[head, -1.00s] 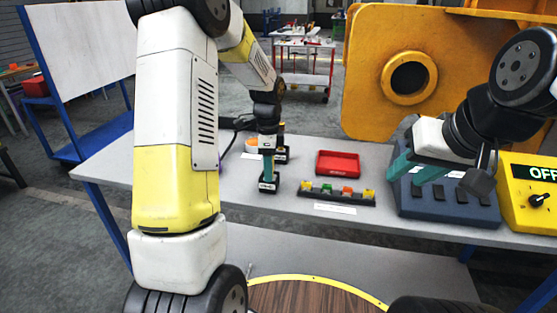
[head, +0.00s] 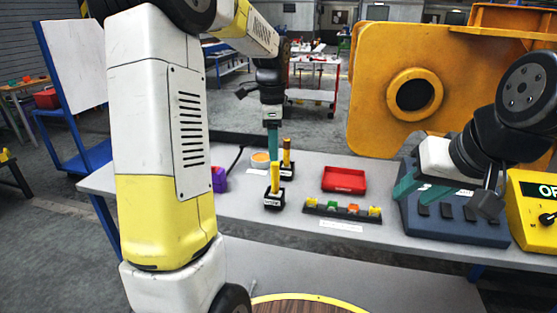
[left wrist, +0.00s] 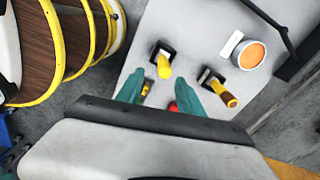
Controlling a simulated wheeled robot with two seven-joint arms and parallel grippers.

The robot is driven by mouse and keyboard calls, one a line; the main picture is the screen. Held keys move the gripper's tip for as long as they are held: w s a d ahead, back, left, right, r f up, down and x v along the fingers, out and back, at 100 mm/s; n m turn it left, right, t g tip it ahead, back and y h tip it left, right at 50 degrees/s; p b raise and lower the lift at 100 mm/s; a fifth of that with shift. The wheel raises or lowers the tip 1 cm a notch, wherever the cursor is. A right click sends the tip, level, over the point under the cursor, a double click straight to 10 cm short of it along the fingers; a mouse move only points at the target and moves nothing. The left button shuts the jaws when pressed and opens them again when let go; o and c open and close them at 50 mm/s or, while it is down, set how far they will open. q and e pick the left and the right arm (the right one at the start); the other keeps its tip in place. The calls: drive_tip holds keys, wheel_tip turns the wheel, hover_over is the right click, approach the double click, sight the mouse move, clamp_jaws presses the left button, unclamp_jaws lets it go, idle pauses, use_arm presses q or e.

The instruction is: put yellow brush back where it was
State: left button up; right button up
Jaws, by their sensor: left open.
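The yellow brush (head: 275,175) stands upright in the front black holder (head: 273,202) on the grey table. In the left wrist view its yellow handle (left wrist: 163,67) shows in the black holder (left wrist: 161,49). A second brush with a brown-and-yellow handle (head: 286,152) stands in another black holder (head: 287,172) just behind. My left gripper (head: 272,152) is above the yellow brush, its teal fingers apart and empty; they also show in the left wrist view (left wrist: 172,95). My right gripper (head: 404,180) is by the dark blue slotted block (head: 455,228), fingers apart, seemingly empty.
An orange-topped tin (head: 260,159) stands behind the holders, and a purple object (head: 219,179) stands left of them. To the right are a red tray (head: 344,179) and a black rack (head: 340,212) of small coloured parts. A yellow control box (head: 533,208) stands far right.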

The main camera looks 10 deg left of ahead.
use_arm(q)
drive_tip(key=s+d+r+n+t+h, duration=0.1)
drive_tip(key=s+r+n+t, duration=0.2)
drive_tip(key=s+n, duration=0.4)
drive_tip(key=s+d+r+n+t+h, duration=0.1)
drive_tip(key=s+n, duration=0.7)
drive_tip(key=s, duration=0.8)
drive_tip(key=shift+r+t, duration=0.9)
drive_tip(key=shift+s, duration=0.1)
